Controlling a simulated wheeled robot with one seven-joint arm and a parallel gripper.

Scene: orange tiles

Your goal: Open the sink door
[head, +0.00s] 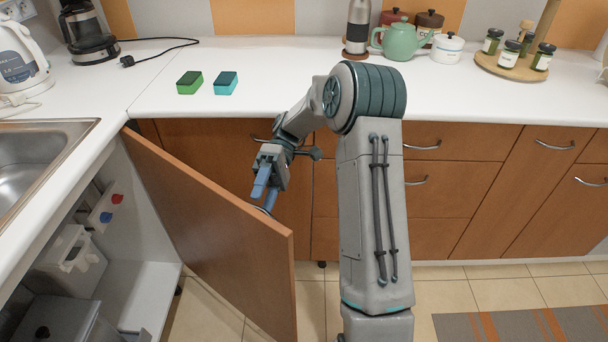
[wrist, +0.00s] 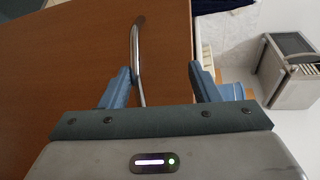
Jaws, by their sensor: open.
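The sink door (head: 210,235) is a brown wood panel, swung wide open from the cabinet under the sink (head: 35,165). Its inner shelf and contents show. My gripper (head: 265,192) is at the outer side of the door, near its upper free part. In the wrist view, my gripper (wrist: 160,70) is open, with its blue fingers spread. The door's metal handle (wrist: 137,45) runs between the fingers, close beside the left one. I cannot tell if they touch. The door's edge (wrist: 191,40) lies near the right finger. The handle is mostly hidden in the head view.
Brown drawers (head: 440,185) line the back right. Tiled floor (head: 310,300) is free beside the door; a striped rug (head: 520,325) lies right.

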